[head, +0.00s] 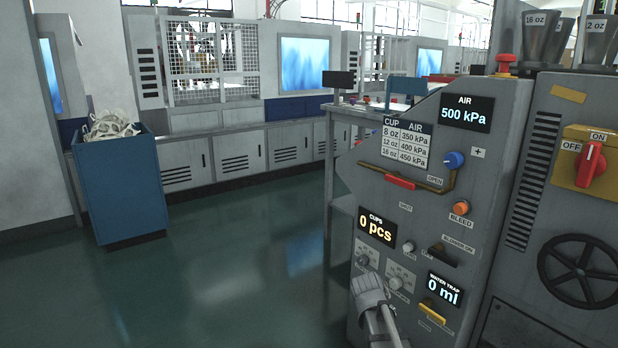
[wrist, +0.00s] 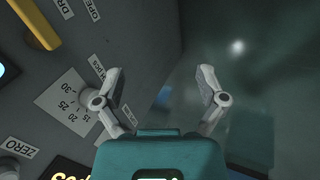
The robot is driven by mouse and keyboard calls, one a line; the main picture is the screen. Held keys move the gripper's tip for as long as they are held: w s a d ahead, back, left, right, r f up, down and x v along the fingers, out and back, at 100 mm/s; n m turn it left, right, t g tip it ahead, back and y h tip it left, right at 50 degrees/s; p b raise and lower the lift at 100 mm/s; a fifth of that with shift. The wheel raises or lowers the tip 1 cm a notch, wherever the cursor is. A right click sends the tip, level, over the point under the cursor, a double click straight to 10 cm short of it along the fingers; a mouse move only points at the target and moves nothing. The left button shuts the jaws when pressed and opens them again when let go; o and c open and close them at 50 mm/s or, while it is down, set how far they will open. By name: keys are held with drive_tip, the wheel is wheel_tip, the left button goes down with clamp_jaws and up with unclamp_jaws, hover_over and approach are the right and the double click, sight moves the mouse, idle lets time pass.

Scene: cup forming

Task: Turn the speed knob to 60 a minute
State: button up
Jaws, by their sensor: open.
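Two small knobs on white dial plates sit low on the grey machine panel in the head view. The left knob (head: 362,261) is just above my gripper (head: 369,281). The right knob (head: 395,283) is beside it. Their labels are too small to read, so I cannot tell which is the speed knob. In the wrist view a dial plate (wrist: 68,103) shows 15, 20, 25 and 30; its knob is not clearly visible near the left finger. My gripper (wrist: 160,85) is open and empty, fingers apart. I cannot tell whether it touches the panel.
The cups display (head: 377,230) reads 0 pcs, above the knobs. The zero button (head: 408,246), water trap display (head: 444,289) and yellow drain handle (head: 433,312) are close by. A blue bin (head: 118,190) stands far left. The floor left of the panel is clear.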

drive_tip(key=s+a+r+m+g+y+p, duration=0.2)
drive_tip(key=s+m+p, duration=0.1)
drive_tip(key=s, duration=0.5)
drive_tip(key=s+a+r+m+g+y+p, duration=0.1)
drive_tip(key=s+a+r+m+y+p, duration=0.15)
drive_tip(key=s, duration=0.55)
wheel_tip(320, 180, up, 37)
drive_tip(key=d+p, duration=0.1)
drive_tip(key=p, duration=3.5)
drive_tip(key=shift+w, duration=0.15)
drive_tip(key=shift+f, duration=0.1)
